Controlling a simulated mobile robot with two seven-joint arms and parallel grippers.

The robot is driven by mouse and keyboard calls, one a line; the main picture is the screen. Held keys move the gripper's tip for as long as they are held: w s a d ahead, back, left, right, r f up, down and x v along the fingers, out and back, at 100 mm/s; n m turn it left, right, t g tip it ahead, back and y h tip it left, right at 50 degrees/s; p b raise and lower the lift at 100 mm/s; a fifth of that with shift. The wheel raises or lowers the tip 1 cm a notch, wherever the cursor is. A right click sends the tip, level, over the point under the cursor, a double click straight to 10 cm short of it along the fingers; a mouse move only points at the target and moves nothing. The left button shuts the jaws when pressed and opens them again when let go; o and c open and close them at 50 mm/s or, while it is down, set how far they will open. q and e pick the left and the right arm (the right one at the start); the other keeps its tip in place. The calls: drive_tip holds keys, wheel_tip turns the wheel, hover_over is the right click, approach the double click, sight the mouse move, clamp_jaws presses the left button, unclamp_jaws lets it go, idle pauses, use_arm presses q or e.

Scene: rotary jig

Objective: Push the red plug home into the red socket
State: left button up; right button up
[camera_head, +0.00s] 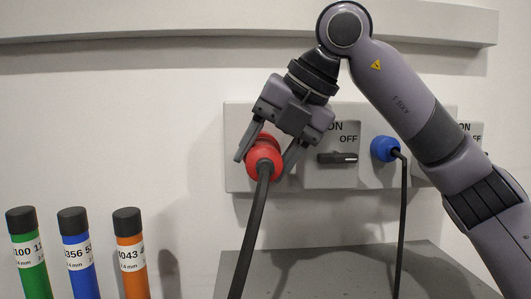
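The red plug (264,160) is at the left part of the pale wall panel, with a thick dark cable hanging down from its back. The red socket is hidden behind the plug and gripper, so I cannot tell how deep the plug sits. My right gripper (265,162) comes down from the upper right. Its two fingers lie on either side of the plug and look closed against it. My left gripper is not in view.
A dark rotary switch (338,158) marked ON and OFF sits right of the plug. Beyond it is a blue plug (384,149) with a hanging cable. A grey box top (340,272) lies below. Green (30,255), blue (79,255) and orange (131,255) tubes stand at lower left.

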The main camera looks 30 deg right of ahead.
sight(271, 143)
drive_tip(key=shift+w+d+p, duration=0.35)
drive_tip(key=shift+w+p, duration=0.1)
drive_tip(key=shift+w, duration=0.3)
drive_tip(key=o, duration=1.4)
drive_tip(key=shift+r, duration=0.1)
drive_tip(key=v, duration=0.7)
